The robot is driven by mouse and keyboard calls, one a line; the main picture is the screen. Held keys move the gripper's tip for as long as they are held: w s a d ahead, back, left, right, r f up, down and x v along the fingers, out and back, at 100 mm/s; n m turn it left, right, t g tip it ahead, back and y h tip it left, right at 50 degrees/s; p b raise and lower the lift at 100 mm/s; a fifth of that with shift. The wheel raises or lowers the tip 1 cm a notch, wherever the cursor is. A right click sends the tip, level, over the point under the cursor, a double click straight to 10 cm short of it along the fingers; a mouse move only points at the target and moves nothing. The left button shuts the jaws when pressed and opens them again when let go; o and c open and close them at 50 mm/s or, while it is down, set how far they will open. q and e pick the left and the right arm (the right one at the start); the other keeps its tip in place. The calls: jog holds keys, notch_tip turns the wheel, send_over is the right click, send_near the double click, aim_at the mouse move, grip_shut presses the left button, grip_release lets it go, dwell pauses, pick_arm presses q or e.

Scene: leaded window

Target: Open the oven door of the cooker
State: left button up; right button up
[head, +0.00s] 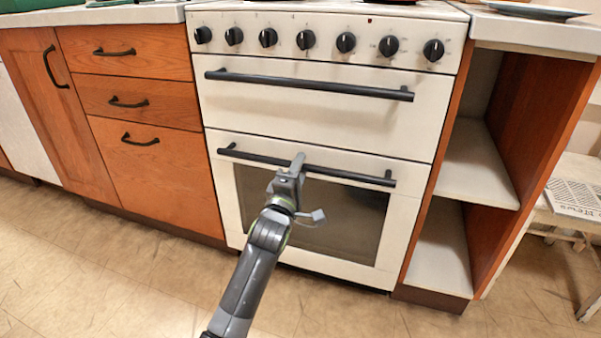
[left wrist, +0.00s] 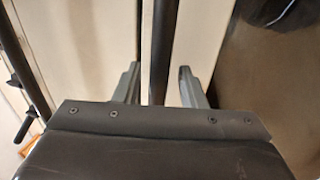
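The white cooker's oven door (head: 229,190) is the lower door, with a dark glass window (head: 345,215). It looks shut. Its black bar handle (head: 340,173) runs across its top; in the left wrist view the handle (left wrist: 160,45) stands upright in the picture. My left gripper (head: 297,166) is at the middle of this handle. In the left wrist view the left gripper (left wrist: 160,86) is open, one finger on each side of the bar, with gaps showing. Part of the handle is hidden behind the gripper in the head view. My right gripper is in neither view.
Above is the upper door (head: 320,105) with its own black handle (head: 310,85), and a row of black knobs (head: 306,40). Wooden drawers (head: 150,105) stand left, an open shelf unit (head: 475,165) right. The tiled floor (head: 130,265) in front is clear.

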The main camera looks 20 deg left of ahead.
pick_arm(q)
jog(key=shift+w+r, duration=0.1)
jog(key=shift+w, duration=0.35)
grip_shut()
jog(key=shift+s, duration=0.1)
